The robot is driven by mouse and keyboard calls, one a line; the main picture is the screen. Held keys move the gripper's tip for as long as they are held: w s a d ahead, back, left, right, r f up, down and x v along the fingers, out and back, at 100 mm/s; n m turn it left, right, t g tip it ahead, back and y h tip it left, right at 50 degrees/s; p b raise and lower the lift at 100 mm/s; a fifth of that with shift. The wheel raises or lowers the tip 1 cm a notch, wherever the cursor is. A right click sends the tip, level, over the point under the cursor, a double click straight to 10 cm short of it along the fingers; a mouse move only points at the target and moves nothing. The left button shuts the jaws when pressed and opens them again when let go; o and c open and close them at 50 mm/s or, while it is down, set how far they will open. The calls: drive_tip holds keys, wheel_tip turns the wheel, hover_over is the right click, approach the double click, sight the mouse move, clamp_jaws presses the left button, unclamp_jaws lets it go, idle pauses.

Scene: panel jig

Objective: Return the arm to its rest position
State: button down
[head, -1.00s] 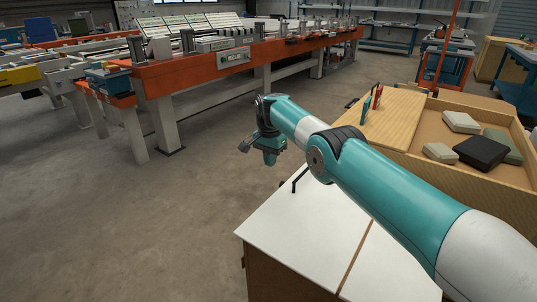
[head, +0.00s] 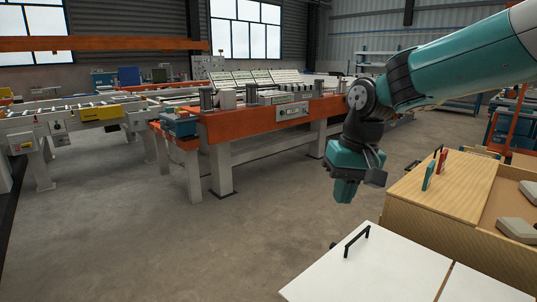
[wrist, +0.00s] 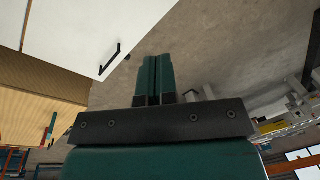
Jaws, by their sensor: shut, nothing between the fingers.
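My gripper (head: 346,190) hangs from the teal and grey arm in the head view, pointing down above the bare floor, just beyond the white cabinet top. In the wrist view my gripper (wrist: 158,62) shows its two green fingers side by side, shut with nothing between them. It touches nothing that I can see.
A white cabinet top (head: 385,270) with a black handle (head: 357,240) is below right. A wooden drawer unit (head: 462,185) with red and green tools on it stands at right. An orange and grey panel jig (head: 265,120) stands behind. The grey floor is open at left.

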drive_tip(key=s+n+y+p, duration=0.15)
drive_tip(key=s+n, duration=0.45)
drive_tip(key=s, duration=2)
wheel_tip(320, 180, up, 13)
drive_tip(key=p, duration=1.3)
drive_tip(key=shift+w+d+r+m+y, duration=0.15)
drive_tip(key=shift+w+d+m+y, duration=0.2)
drive_tip(key=shift+y, duration=0.1)
